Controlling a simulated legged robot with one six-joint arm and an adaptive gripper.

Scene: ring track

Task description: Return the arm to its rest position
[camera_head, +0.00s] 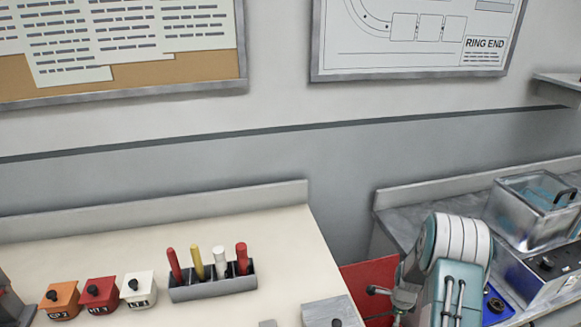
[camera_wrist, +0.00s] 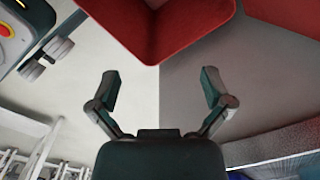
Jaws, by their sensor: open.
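My arm (camera_head: 455,265), white and teal, is bent at the lower right of the head view, in front of the gap between the two counters. My gripper (camera_wrist: 160,88) shows in the wrist view with its two fingers spread wide and nothing between them. A red bin-like thing (camera_wrist: 160,25) is just beyond the fingertips at the top of that view, apart from them. In the head view the fingertips are not clear.
A cream counter (camera_head: 120,240) holds a rack (camera_head: 215,285) of coloured sticks and orange, red and white boxes. A grey counter with a metal tank (camera_head: 535,210) stands at right, close to my arm. A red panel (camera_head: 370,275) is low between the counters.

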